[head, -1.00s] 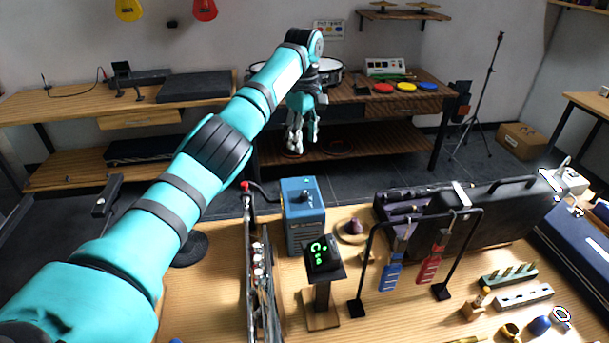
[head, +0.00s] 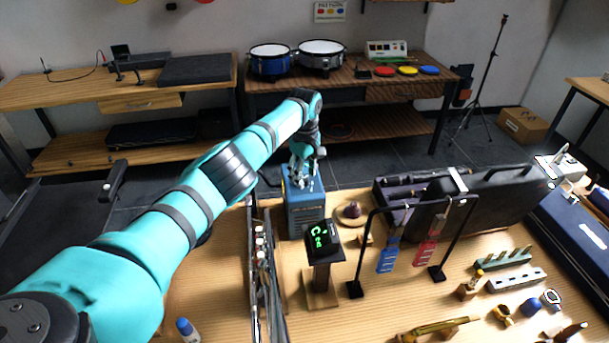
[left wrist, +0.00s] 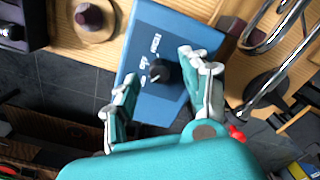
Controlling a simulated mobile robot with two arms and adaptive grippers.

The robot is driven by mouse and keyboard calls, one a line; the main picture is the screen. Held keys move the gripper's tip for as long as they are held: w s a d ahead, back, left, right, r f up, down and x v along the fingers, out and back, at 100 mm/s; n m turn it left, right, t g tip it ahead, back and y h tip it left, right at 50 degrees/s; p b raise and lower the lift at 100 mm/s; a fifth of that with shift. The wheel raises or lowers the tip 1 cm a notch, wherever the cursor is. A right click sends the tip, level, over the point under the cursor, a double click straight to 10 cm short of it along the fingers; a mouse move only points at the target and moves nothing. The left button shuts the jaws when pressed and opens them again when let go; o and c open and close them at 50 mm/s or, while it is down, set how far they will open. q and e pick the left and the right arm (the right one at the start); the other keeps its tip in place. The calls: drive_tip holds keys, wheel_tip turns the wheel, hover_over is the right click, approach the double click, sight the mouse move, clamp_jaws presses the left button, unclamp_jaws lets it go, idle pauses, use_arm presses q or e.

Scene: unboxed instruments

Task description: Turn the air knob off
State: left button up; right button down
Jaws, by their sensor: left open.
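The air knob (left wrist: 160,72) is a round black knob on the top face of a blue box (left wrist: 165,25), with white lettering beside it. In the head view the blue box (head: 306,212) stands on the wooden table near its far edge. My left gripper (head: 303,176) is above the box top, and its fingers hide the knob there. In the left wrist view my left gripper (left wrist: 158,82) is open, one finger on each side of the knob, with gaps between fingers and knob. The lettering is too small to read surely. My right gripper is not in view.
Right of the box is a dark display with green digits (head: 322,237) on a wooden stand. A black rack with blue and red tags (head: 387,256) stands further right. Metal tubing (head: 262,275) stands upright just left of the display. A dark case (head: 490,212) lies behind the rack.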

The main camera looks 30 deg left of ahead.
use_arm(q)
drive_tip(key=shift+f, duration=0.65)
clamp_jaws()
